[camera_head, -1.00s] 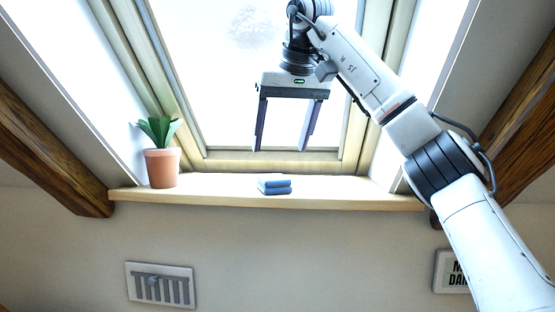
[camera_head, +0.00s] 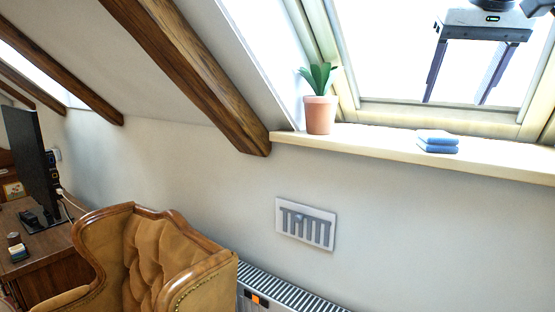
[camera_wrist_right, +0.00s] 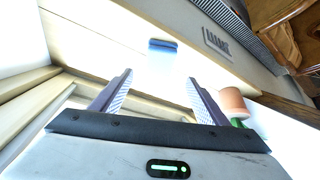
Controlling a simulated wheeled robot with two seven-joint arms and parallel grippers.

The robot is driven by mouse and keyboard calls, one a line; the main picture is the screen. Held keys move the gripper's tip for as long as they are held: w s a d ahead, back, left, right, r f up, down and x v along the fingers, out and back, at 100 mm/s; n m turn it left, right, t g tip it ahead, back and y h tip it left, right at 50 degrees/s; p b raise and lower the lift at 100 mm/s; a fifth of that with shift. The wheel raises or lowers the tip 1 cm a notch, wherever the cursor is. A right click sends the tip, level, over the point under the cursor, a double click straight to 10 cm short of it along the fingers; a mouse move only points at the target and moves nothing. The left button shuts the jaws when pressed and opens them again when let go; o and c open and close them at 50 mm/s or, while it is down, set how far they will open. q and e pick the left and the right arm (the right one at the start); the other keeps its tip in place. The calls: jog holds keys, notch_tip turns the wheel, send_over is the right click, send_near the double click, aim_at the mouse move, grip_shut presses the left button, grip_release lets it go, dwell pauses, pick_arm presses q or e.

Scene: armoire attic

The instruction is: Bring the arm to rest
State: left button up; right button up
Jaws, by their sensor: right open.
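My right gripper (camera_head: 456,104) is at the upper right of the head view, in front of the skylight window. Its two fingers point down, wide apart and empty. Below it, folded blue cloths (camera_head: 437,141) lie stacked on the wooden window sill (camera_head: 390,149), clear of the fingers. In the right wrist view the open fingers (camera_wrist_right: 158,92) show with the blue cloths (camera_wrist_right: 163,45) beyond them. Most of my right arm is outside the head view. My left gripper is in neither view.
A potted plant (camera_head: 320,113) stands on the sill, left of the cloths. A tufted armchair (camera_head: 160,260) stands at the lower left by a radiator (camera_head: 285,292). A desk (camera_head: 38,240) with a monitor (camera_head: 33,165) is at the far left. A wooden beam (camera_head: 200,75) slopes down to the sill.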

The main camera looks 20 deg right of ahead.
aim_at(436, 133)
jog(key=x, duration=0.9)
jog(key=shift+f, duration=0.25)
jog(key=shift+r, duration=0.65)
jog(key=shift+s+a+r, duration=0.1)
jog(key=shift+a+r, duration=0.1)
jog(key=shift+r, duration=0.45)
jog(key=shift+d+f, duration=0.1)
